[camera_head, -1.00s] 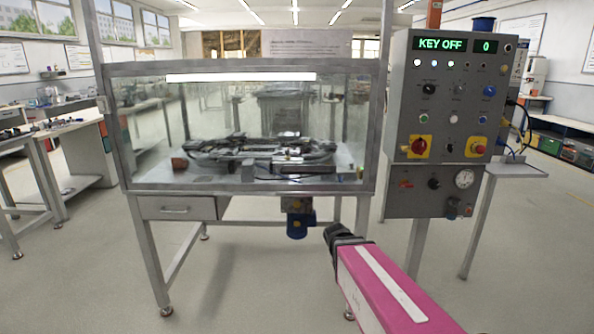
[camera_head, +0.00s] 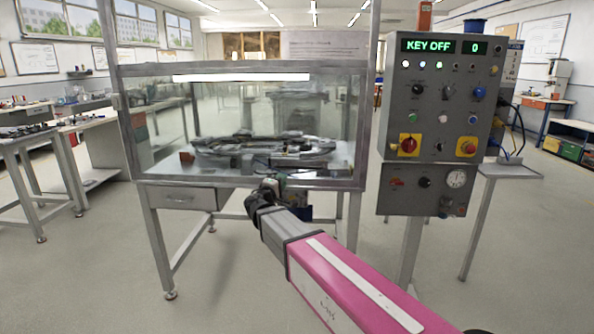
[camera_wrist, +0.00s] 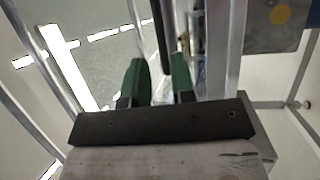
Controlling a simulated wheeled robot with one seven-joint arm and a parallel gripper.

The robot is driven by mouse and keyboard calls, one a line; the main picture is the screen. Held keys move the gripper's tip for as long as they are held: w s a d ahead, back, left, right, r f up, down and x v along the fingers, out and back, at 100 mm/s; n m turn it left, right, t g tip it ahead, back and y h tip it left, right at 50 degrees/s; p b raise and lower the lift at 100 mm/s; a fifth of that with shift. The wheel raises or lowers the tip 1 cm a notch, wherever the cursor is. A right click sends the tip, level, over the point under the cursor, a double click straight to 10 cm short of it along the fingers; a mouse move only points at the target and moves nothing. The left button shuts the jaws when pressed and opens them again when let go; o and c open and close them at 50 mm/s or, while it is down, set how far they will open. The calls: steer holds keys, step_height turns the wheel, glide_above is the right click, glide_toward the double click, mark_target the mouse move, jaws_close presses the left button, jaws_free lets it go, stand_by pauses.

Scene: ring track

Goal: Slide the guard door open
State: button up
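The guard door appears to be the clear front panel (camera_head: 170,120) of the metal-framed enclosure on the bench. It looks closed across the front, though its edges are hard to tell. Behind it lies the ring track (camera_head: 265,146). My gripper (camera_head: 267,186) is in front of the enclosure's lower edge, right of the drawer. In the wrist view its two green fingers (camera_wrist: 159,62) are apart. A dark upright bar (camera_wrist: 163,30) shows beyond and between the fingertips; it may be a handle, and I cannot tell whether they touch it.
A grey control panel (camera_head: 440,110) reading "KEY OFF" and "0" stands right of the enclosure on a post. A drawer (camera_head: 180,198) hangs under the bench's left side. Another bench (camera_head: 30,140) is at far left. The floor in front is clear.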

mark_target(294, 167)
steer(key=x, duration=1)
steer(key=shift+w+r, duration=0.1)
steer(key=shift+w, duration=0.25)
steer(key=shift+d, duration=0.1)
jaws_close()
